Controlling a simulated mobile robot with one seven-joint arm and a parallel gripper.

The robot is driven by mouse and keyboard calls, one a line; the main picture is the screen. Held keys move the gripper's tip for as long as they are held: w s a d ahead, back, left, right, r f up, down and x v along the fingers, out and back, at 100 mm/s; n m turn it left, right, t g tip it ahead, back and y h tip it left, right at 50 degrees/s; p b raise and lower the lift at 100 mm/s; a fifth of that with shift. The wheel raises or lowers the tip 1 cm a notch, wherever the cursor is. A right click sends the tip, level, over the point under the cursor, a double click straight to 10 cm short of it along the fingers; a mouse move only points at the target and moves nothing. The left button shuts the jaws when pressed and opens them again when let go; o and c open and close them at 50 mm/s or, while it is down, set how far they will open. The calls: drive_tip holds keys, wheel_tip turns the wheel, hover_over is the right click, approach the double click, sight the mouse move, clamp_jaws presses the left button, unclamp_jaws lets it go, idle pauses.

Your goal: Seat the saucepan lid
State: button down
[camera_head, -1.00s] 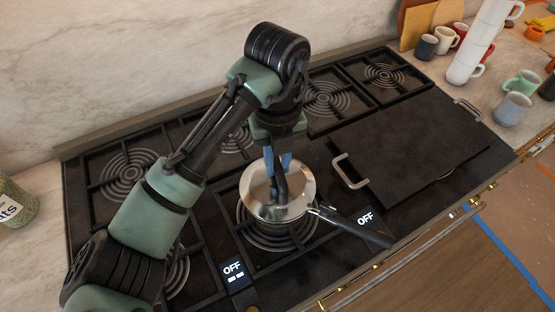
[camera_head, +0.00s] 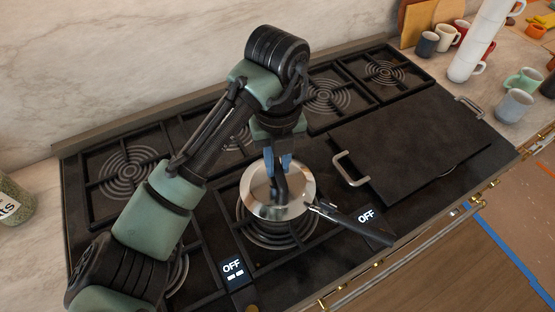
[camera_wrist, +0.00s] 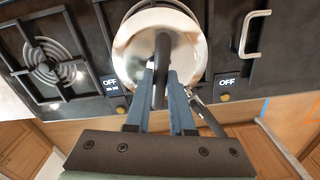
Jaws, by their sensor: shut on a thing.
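The saucepan lid (camera_head: 298,197) is a shiny steel disc with a dark arched handle. It also shows in the wrist view (camera_wrist: 190,50). It lies over the top of the saucepan, whose black handle (camera_head: 352,224) points to the lower right. Whether the lid's rim sits flush on the pan cannot be told, as the lid hides the pan's rim. My gripper (camera_head: 279,167) is above the lid with its blue fingers (camera_wrist: 162,88) shut on the lid's handle. The saucepan stands on a front burner of the black stove.
A flat black griddle plate (camera_head: 405,140) with metal handles lies to the right on the stove. Several mugs, including a white stack (camera_head: 475,50), stand at the back right. A jar (camera_head: 12,203) stands at the left. Two OFF displays (camera_head: 232,268) are on the front edge.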

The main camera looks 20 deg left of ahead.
drive_tip(key=shift+f, duration=0.1)
drive_tip(key=c, duration=0.7)
unclamp_jaws()
